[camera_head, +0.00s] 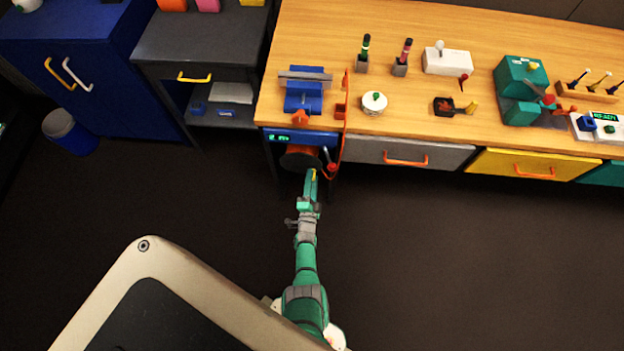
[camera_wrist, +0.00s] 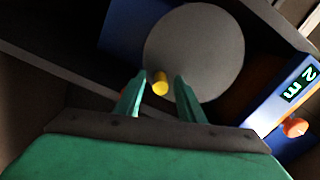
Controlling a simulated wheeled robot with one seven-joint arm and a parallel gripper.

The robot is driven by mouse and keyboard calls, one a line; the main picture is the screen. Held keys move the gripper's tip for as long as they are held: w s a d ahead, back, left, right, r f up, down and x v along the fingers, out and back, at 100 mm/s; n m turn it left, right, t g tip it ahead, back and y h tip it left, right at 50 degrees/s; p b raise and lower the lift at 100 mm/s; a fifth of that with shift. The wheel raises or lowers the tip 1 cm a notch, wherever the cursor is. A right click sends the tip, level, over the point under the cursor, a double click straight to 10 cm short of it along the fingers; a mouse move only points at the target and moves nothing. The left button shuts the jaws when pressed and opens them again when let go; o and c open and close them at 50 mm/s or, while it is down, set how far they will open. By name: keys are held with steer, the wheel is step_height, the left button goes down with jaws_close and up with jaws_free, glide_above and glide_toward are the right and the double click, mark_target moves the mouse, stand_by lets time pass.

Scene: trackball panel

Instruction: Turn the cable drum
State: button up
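The cable drum (camera_head: 299,160) is mounted under the front edge of the workbench, below a blue housing. In the wrist view its round grey face (camera_wrist: 205,50) fills the upper middle. A short yellow handle (camera_wrist: 161,84) stands out from the face near its lower left edge. My gripper (camera_wrist: 160,86) is open, with one green finger on each side of the handle. Dark gaps show between the fingers and the handle; how deep it sits between them is unclear. In the head view my gripper (camera_head: 313,174) is just in front of the drum.
A display (camera_wrist: 298,84) on the blue housing reads "2 m", with an orange knob (camera_wrist: 295,127) beside it. A lever with a red end (camera_head: 332,168) hangs right of the drum. A grey drawer (camera_head: 372,153) is further right. The floor in front is clear.

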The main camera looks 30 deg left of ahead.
steer(key=shift+s+d, duration=0.1)
steer(key=v, duration=1)
steer(key=shift+s, duration=0.3)
steer(key=shift+d, duration=0.2)
steer(key=s+d+r+n+h, duration=0.4)
steer(key=s+d+r, duration=0.8)
steer(key=s+r, duration=0.15)
steer(key=s+d+r+n+h, duration=0.1)
steer(key=s+d+r, duration=0.3)
steer(key=r, duration=0.8)
steer(key=s+d+r+n+g+h, duration=0.1)
steer(key=s+d+r+n, duration=0.3)
steer(key=r, duration=0.8)
steer(key=shift+s+d+h, duration=0.2)
steer(key=shift+d+h, duration=0.6)
steer(key=shift+d, duration=0.05)
steer(key=shift+r, duration=0.15)
